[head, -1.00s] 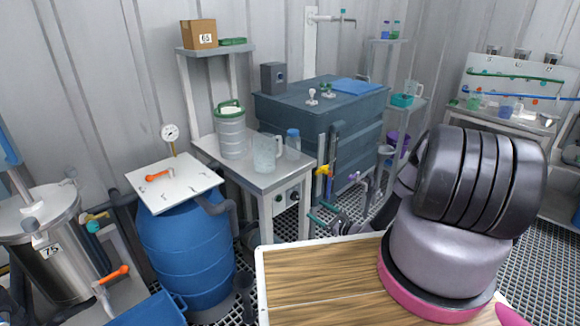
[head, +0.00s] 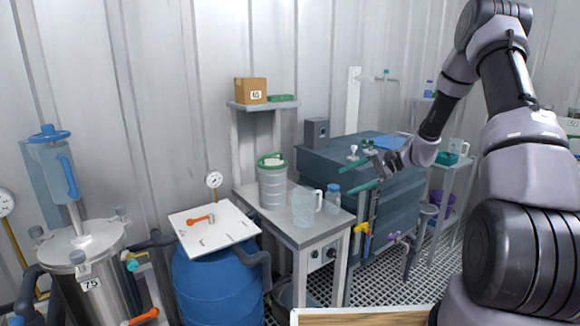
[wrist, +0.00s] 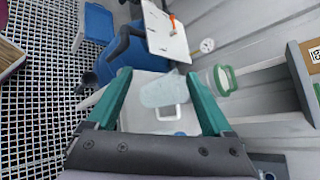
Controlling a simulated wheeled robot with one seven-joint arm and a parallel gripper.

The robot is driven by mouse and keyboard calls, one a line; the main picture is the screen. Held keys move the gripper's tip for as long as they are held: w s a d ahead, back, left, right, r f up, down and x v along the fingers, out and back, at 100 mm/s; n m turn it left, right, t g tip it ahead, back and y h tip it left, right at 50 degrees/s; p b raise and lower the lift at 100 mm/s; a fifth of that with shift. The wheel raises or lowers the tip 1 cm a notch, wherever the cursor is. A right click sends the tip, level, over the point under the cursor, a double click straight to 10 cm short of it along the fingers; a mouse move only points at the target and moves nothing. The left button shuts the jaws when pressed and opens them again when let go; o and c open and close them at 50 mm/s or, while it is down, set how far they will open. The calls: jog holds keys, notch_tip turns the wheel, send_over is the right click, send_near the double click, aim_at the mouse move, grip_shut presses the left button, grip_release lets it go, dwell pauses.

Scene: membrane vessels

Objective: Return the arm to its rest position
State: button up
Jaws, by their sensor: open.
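My gripper (head: 345,178) is in the right half of the head view, at the end of my raised, bent arm. Its two green fingers point left, spread apart with nothing between them, in front of the dark blue tank (head: 400,215). In the wrist view my gripper (wrist: 158,73) is open, with the clear pitcher (wrist: 160,93) and small white table (wrist: 145,118) beyond and below the fingers. The pitcher (head: 304,207) stands on that table (head: 290,232) in the head view, apart from the fingers.
A green-lidded canister (head: 272,185) and blue-capped bottle (head: 333,198) share the table. A blue barrel (head: 215,285) with a white board (head: 205,228) and a steel vessel (head: 85,265) stand left. A shelf (head: 262,105) holds a cardboard box (head: 250,91). Open air surrounds the fingers.

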jog(key=s+r+n+h, duration=0.2)
jog(key=s+r+h, duration=0.1)
jog(key=s+r, duration=0.5)
jog(key=s+r+n+h, duration=0.25)
jog(key=s+r, duration=0.35)
jog(key=r, duration=0.5)
jog(key=s+d+r+t+h, duration=0.2)
jog(key=s+r+t, duration=0.1)
jog(key=s, duration=0.5)
jog(key=s+d+r+n+t+h, duration=0.1)
jog(key=s+d+r+t+h, duration=0.1)
jog(key=s+r, duration=0.3)
jog(key=s+d+h, duration=0.1)
jog(key=s, duration=0.2)
jog(key=shift+r+t, duration=0.15)
jog(key=shift+t, duration=0.25)
